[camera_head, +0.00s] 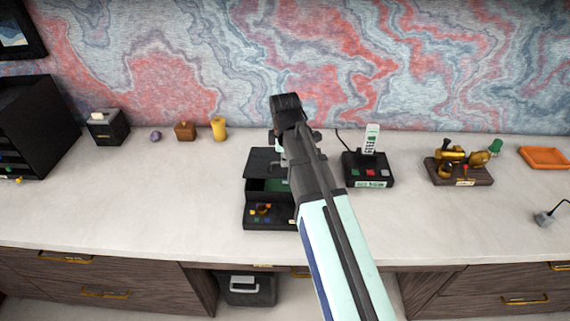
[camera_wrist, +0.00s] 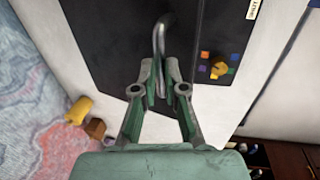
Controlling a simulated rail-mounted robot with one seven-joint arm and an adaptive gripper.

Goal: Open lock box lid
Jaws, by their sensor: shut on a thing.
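The black lock box (camera_head: 249,214) stands on the desk, left of my arm. Its dark lid (camera_head: 262,160) looks raised, with a gap and some green showing below it in the head view. The front panel has a yellow knob and small coloured buttons, also seen in the wrist view (camera_wrist: 218,70). A curved metal handle (camera_wrist: 160,38) stands on the lid (camera_wrist: 105,45). My gripper (camera_wrist: 160,92) is shut on this handle. In the head view my arm covers the right part of the box and most of the gripper.
A black phone base (camera_head: 368,172) with a white handset stands just right of the box. A yellow cup (camera_head: 219,128), a brown wooden box (camera_head: 185,131) and a black box (camera_head: 106,127) stand at the back left. The desk (camera_head: 150,195) is clear left of the lock box.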

